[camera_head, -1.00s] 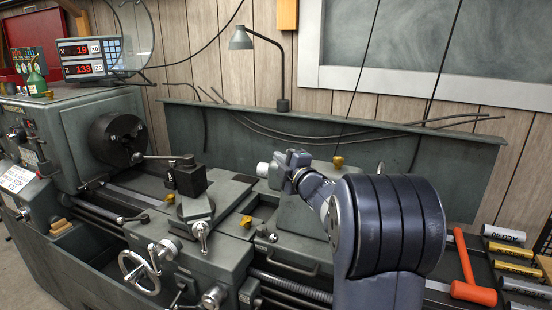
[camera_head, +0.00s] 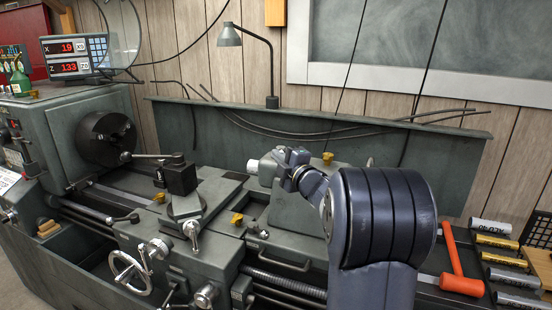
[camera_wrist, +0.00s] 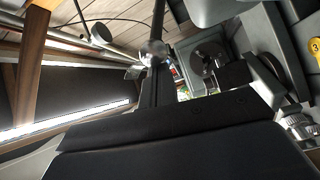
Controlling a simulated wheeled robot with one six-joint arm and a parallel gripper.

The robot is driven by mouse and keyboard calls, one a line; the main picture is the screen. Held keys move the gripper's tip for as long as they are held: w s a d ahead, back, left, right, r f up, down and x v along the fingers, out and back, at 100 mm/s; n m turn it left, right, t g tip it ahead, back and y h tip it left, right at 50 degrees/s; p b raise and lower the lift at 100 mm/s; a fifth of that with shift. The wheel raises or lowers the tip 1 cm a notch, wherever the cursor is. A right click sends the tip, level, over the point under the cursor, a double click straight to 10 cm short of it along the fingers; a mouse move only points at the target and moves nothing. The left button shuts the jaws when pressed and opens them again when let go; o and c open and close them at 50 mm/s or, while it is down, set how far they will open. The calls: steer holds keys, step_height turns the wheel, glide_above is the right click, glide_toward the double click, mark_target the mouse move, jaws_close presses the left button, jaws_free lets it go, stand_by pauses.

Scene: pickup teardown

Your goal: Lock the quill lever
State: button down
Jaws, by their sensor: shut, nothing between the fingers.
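The tailstock (camera_head: 297,212) of the grey lathe stands right of centre in the head view, with its pale quill end (camera_head: 253,167) pointing left. A brass-coloured knob (camera_head: 327,158) shows at its top, just right of my wrist; I cannot tell whether it belongs to the quill lever. My gripper (camera_head: 288,157) is shut and empty at the tailstock's upper part, partly hidden by my arm. I cannot tell whether it touches anything. In the wrist view a dark block fills the foreground, and the chuck (camera_wrist: 208,64) shows beyond.
The tool post (camera_head: 181,176) and carriage handwheel (camera_head: 130,270) are left of the tailstock. A green backsplash (camera_head: 225,150) runs behind, with a lamp (camera_head: 229,36). An orange hammer (camera_head: 456,265) and several cylinders (camera_head: 500,242) lie at right.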

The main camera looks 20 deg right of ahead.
steer(key=s+d, duration=0.1)
steer(key=d, duration=0.8)
steer(key=shift+s+d, duration=0.1)
steer(key=shift+d, duration=0.05)
stand_by(0.6)
